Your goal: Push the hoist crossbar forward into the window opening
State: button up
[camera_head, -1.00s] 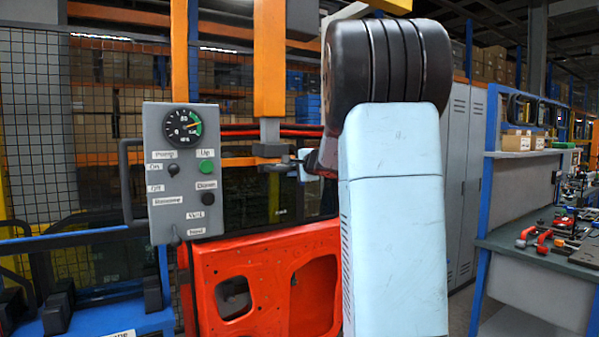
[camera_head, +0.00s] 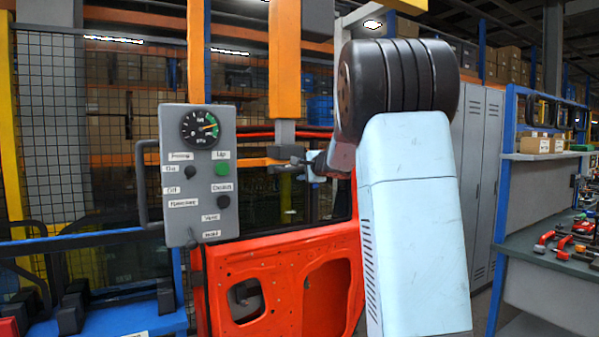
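The hoist hangs on an orange column (camera_head: 285,60) with a grey lower post (camera_head: 285,133). Its crossbar (camera_head: 284,152) shows as a dark block at the foot of the post, above the red door (camera_head: 283,285). The window opening (camera_head: 262,207) lies in the upper part of that door, behind the control box. My gripper (camera_head: 304,167) is at the crossbar's right side, at the end of my pale blue arm. Its fingers are small, dark and partly hidden, so I cannot tell whether they touch or grip the crossbar.
A grey control box (camera_head: 199,172) with a gauge, knobs and a side handle hangs left of the door. A blue rack (camera_head: 120,318) stands at lower left. A workbench (camera_head: 560,250) with tools and grey lockers (camera_head: 478,185) stand at right.

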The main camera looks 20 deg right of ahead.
jog(key=v, duration=1.3)
jog(key=shift+s, duration=0.35)
